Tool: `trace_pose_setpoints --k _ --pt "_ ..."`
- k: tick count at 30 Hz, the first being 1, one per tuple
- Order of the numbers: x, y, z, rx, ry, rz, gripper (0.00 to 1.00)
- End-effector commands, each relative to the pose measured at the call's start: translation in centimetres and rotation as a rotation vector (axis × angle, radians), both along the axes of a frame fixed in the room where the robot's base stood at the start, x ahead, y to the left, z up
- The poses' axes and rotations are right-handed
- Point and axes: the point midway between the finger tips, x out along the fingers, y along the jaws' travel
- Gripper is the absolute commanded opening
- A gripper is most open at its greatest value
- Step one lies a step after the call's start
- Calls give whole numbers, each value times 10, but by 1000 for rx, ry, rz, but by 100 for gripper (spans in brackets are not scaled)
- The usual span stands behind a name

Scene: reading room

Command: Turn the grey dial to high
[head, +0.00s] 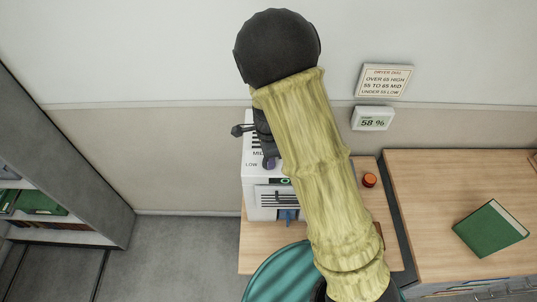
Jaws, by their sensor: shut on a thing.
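A white dryer unit (254,192) stands on a wooden desk against the wall. The labels MID and LOW show on the left part of its sloped panel; the right part is behind my arm. My dark gripper (268,160) reaches down over this panel, partly hidden by my yellow-sleeved arm. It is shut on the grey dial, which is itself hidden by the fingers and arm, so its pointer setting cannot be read.
A wall sign (384,80) reads over 65 high, 55 to 65 mid, under 55 low. A display (373,118) below it reads 58 %. An orange-red round object (369,180) and a green book (491,230) lie to the right. A teal chair (277,277) stands in front.

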Motion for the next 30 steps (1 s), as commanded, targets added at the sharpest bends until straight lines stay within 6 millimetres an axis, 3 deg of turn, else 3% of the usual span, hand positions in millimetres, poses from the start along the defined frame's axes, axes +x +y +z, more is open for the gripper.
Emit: trace_pose_setpoints --k 8,9,12,23,30 --pt "1 0 1 2 -4 -3 12" --pt "1 0 1 2 -4 -3 36" --pt "1 0 1 2 -3 -2 56" --pt "0 0 3 1 -2 0 56" --pt "1 1 29 2 -5 1 56"
